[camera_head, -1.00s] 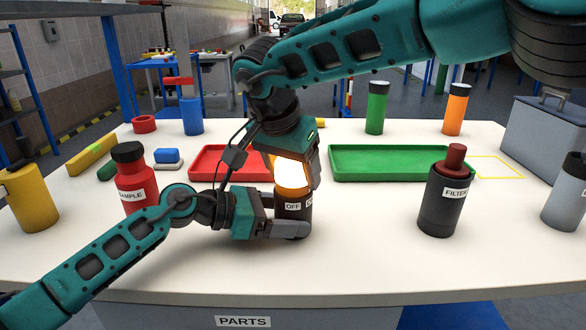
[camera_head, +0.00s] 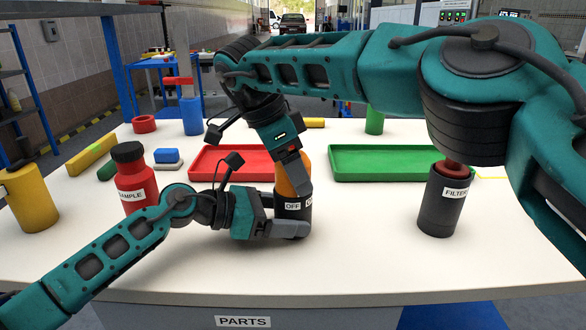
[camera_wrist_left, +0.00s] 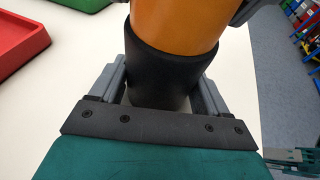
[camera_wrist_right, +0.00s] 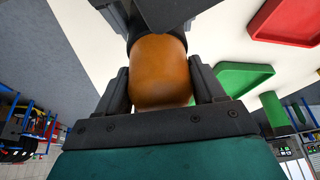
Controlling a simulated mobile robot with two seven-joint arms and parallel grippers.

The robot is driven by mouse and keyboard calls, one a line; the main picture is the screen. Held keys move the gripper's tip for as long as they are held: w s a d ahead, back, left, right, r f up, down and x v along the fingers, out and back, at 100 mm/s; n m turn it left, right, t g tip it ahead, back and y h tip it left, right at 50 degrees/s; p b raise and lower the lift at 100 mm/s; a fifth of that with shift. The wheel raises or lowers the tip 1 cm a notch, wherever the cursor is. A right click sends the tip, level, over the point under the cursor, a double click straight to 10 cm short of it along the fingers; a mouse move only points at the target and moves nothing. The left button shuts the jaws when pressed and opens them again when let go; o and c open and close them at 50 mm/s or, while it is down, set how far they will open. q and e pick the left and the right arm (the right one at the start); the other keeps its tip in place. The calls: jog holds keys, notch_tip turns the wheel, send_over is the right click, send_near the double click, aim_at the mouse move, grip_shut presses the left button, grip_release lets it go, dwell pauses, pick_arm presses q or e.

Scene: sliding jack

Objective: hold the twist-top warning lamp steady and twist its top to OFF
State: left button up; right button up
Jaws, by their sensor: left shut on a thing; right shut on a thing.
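The warning lamp stands upright on the white table, with a dull orange, unlit top (camera_head: 290,187) over a black base (camera_head: 294,211) bearing an OFF label. My left gripper (camera_head: 284,222) is shut on the black base from the left, low near the table. In the left wrist view its fingers flank the black base (camera_wrist_left: 160,75). My right gripper (camera_head: 296,172) reaches down from above, shut on the orange top. In the right wrist view its fingers sit on both sides of the top (camera_wrist_right: 160,75). The grippers hide part of the lamp, and no pointer mark is readable.
A red tray (camera_head: 232,176) and a green tray (camera_head: 385,175) lie behind the lamp. A red SAMPLE bottle (camera_head: 134,180) stands left, beyond my left forearm. A dark FILTER cylinder (camera_head: 440,210) stands right, under my right arm. The table front is mostly clear.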

pick_arm(q)
jog(key=shift+f, duration=0.1)
pick_arm(e)
jog(key=shift+m+g, duration=0.6)
jog(key=shift+m, duration=1.1)
jog(key=o, duration=1)
